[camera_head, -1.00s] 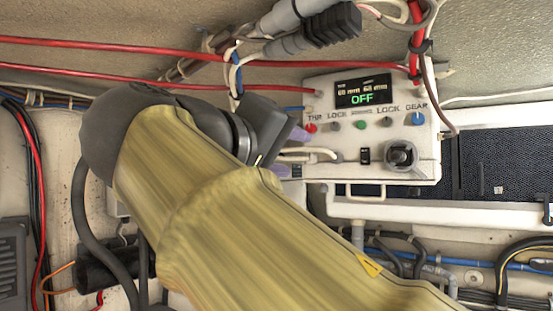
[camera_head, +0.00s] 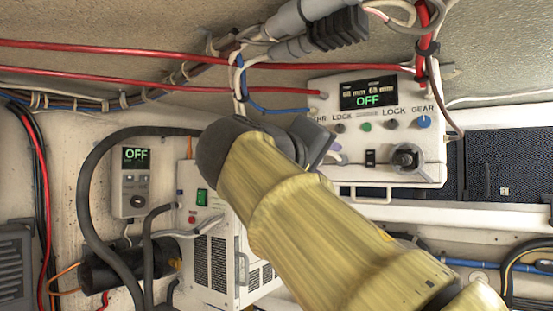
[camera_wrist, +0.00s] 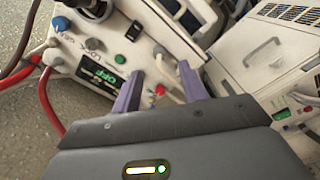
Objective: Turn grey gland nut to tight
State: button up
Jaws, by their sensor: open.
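A small grey fitting (camera_wrist: 159,52) sits on the face of the white control box, where a pale cable enters it; it looks like the grey gland nut, but is too small to be sure. In the head view this fitting (camera_head: 345,159) is partly hidden by my gripper. The fingers point toward the fitting and nothing is gripped. In the head view my gripper (camera_head: 334,146) is at the box's left edge, mostly hidden behind my wrist.
The control box (camera_head: 425,172) carries a blue knob (camera_head: 424,122), small knobs and a dark lever (camera_head: 405,157). Red cables run above. A white vented unit (camera_head: 245,240) and a small display box (camera_head: 132,180) are at left.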

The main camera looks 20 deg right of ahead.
aim_at(342, 161)
jog(key=p+x, duration=0.1)
jog(key=x, duration=0.6)
jog(key=shift+w+d, duration=0.1)
jog(key=shift+w, duration=0.2)
jog(key=shift+s+d, duration=0.15)
jog(key=shift+d, duration=0.1)
grip_shut()
